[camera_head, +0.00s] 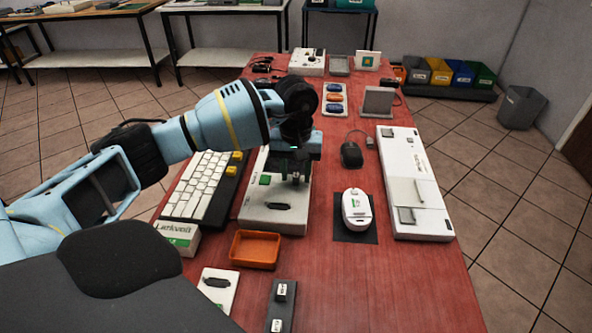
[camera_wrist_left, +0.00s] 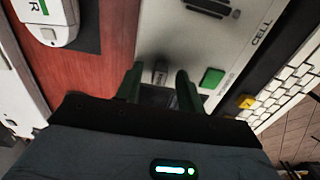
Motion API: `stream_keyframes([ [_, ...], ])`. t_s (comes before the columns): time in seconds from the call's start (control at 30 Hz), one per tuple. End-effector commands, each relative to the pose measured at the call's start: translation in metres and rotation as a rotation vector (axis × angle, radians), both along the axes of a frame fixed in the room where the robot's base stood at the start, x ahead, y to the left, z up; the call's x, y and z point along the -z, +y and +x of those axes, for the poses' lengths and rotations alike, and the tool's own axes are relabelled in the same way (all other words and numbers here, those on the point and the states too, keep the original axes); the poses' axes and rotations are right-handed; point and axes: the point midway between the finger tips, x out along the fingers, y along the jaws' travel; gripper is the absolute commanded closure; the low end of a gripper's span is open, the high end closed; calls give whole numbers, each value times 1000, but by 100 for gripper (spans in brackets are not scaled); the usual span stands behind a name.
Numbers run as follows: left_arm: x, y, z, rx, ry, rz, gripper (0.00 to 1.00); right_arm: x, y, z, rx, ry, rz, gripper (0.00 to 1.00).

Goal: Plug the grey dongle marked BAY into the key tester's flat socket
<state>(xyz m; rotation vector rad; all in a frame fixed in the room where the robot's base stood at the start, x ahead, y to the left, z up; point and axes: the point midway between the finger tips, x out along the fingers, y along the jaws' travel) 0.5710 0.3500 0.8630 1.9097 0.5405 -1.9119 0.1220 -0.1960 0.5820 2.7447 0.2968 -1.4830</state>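My left gripper (camera_head: 294,180) is pointed down over the far part of a pale grey tester box (camera_head: 272,217), which has a green square and a dark slot. In the left wrist view the box (camera_wrist_left: 225,45) bears the word CELL. The two dark green fingers (camera_wrist_left: 160,80) stand apart. A small grey dongle-like piece (camera_wrist_left: 160,72) shows between the fingertips, with a visible gap on each side. Its marking is not readable, and I cannot tell how it is seated. My right gripper is not in view.
A white keyboard (camera_head: 200,185) lies left of the box, and an orange tray (camera_head: 255,250) stands in front. A dark holder (camera_head: 281,312) with labelled pieces is nearer. A white mouse (camera_head: 357,209) and a long white panel (camera_head: 415,185) lie to the right. Red table shows between.

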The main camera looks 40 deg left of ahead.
Motion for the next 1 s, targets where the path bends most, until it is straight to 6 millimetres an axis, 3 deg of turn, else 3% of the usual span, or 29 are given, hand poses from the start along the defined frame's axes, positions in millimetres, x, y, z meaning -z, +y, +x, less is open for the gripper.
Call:
stream_keyframes([
  [0.3, -1, 0, 0, 0, -1, 0, 62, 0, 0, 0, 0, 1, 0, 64],
  [0.7, -62, 0, 1, 0, -4, 0, 62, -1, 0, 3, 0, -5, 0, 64],
  [1.0, -79, 0, 0, 0, -1, 0, 62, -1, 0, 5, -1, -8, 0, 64],
])
